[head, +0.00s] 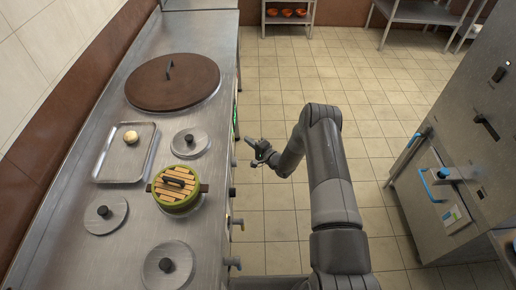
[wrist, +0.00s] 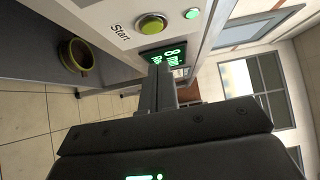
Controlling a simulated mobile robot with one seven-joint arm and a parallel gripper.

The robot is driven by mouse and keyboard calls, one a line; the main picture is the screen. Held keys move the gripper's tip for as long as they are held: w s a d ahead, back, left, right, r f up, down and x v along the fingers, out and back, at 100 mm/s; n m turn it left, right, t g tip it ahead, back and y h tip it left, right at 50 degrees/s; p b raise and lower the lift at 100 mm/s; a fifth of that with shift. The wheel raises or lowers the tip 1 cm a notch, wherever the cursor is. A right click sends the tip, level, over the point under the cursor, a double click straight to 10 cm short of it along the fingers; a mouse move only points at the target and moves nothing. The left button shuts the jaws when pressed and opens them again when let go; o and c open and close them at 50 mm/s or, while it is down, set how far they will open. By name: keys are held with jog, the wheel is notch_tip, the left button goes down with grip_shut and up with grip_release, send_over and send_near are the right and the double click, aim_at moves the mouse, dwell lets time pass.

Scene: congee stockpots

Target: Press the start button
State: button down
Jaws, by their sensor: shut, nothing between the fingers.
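The start button (wrist: 152,25) is a round green button in a pale ring on the metal front panel, with the printed word "Start" beside it, in the wrist view. A lit green display (wrist: 165,55) is next to it, partly hidden behind my fingers. My gripper (wrist: 161,70) is shut and empty. Its fingertips appear just below the button in the wrist view and overlap the display's edge; I cannot tell whether they touch the panel. In the head view my gripper (head: 253,146) is beside the counter's right front, near the green-lit panel (head: 236,120). The button itself cannot be made out there.
The steel counter (head: 150,225) holds a large brown lid (head: 172,81), a tray (head: 108,165) with a bun, a green steamer (head: 176,188) and several pot lids. Knobs or taps stick out along its front. A green light (wrist: 191,14) is near the button. The tiled floor (head: 285,215) is open.

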jog(key=shift+a, duration=2.05)
jog(key=shift+a+r, duration=0.1)
jog(key=shift+a, duration=1)
jog(key=s+d, duration=0.7)
jog(key=d, duration=0.5)
jog(key=shift+d+f, duration=0.2)
